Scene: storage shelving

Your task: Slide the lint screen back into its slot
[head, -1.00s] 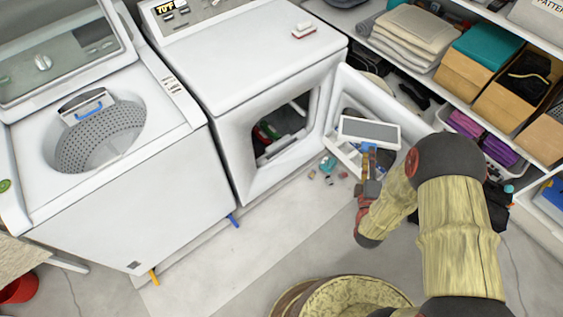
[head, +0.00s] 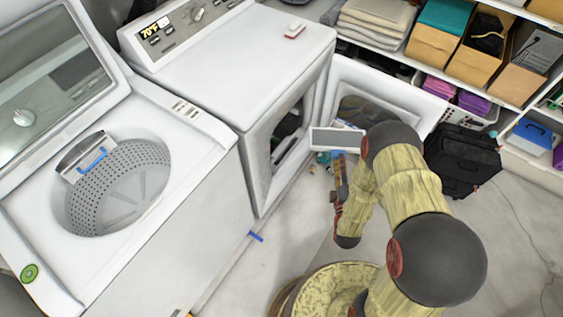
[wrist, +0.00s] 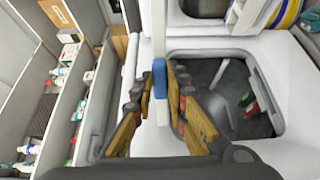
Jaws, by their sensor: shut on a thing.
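My gripper (head: 341,180) is shut on the lint screen (head: 336,139), a flat grey panel in a white frame, in the head view. The screen is held in front of the dryer's open door (head: 387,88), to the right of the dryer (head: 235,70). In the wrist view, my gripper (wrist: 160,95) closes from both sides on the screen's blue grip (wrist: 159,76), and the screen appears as a narrow white strip. The dryer's front opening (head: 290,135) is dark inside. I cannot make out the slot.
The washer (head: 190,195) stands at left with its lid up and a blue-handled piece (head: 90,155) at its tub rim. Shelves with towels and boxes (head: 470,50) run along the back right. A black case (head: 463,160) stands on the floor at right.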

